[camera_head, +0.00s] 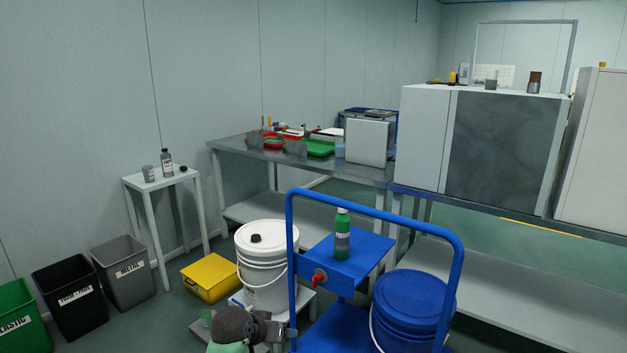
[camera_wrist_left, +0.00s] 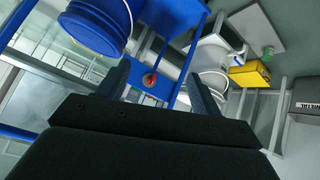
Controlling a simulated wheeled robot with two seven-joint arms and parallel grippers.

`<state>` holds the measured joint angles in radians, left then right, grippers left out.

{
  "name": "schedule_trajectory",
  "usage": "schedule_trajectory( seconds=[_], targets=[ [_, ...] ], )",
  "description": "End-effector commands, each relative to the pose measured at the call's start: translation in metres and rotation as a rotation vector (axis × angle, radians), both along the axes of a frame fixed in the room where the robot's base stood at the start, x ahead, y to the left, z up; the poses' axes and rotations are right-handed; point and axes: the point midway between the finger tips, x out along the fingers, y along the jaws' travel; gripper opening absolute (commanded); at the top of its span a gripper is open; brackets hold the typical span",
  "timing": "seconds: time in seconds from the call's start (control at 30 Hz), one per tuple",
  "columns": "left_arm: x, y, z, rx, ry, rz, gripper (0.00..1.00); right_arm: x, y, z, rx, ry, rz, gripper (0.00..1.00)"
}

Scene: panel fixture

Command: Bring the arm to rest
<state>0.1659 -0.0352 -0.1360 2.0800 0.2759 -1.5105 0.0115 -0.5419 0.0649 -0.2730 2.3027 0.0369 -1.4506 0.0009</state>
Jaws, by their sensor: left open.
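My left gripper (camera_head: 286,333) is low in the head view, in front of the blue cart (camera_head: 375,202). Its two dark fingers stand apart in the left wrist view (camera_wrist_left: 158,88), with nothing seen between them that they hold. A red handle (camera_head: 319,279) on the cart's blue box is apart from the gripper; in the left wrist view it shows beyond the gap between the fingers (camera_wrist_left: 149,79). My right gripper is in neither view.
A green bottle (camera_head: 342,236) stands on the cart's box. A blue-lidded bucket (camera_head: 412,303) is at the cart's right, and a white bucket (camera_head: 263,262) with a dark knob on its lid is behind its left side. A yellow box (camera_head: 210,277) and bins (camera_head: 124,272) lie leftward.

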Motion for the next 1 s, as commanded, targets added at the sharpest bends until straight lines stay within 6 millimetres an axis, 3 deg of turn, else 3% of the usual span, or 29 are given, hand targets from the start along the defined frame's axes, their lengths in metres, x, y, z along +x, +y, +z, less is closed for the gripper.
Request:
schedule_trajectory(
  seconds=[0.03, 0.23, 0.5, 0.73, 1.0],
  targets=[
    [-0.023, 0.007, 0.008, 0.037, 0.014, 0.008, 0.65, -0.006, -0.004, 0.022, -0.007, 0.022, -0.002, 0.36],
    [-0.102, 0.028, 0.013, 0.148, 0.070, 0.045, 0.65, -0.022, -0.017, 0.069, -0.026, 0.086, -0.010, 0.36],
    [-0.198, 0.043, 0.021, 0.216, 0.136, 0.065, 0.65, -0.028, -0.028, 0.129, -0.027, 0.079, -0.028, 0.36],
    [-0.277, 0.043, 0.018, 0.230, 0.239, 0.038, 0.65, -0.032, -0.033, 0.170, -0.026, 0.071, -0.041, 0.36],
    [-0.366, 0.044, -0.003, 0.244, 0.407, 0.006, 0.65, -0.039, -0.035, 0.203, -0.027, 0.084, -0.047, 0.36]
  ],
)
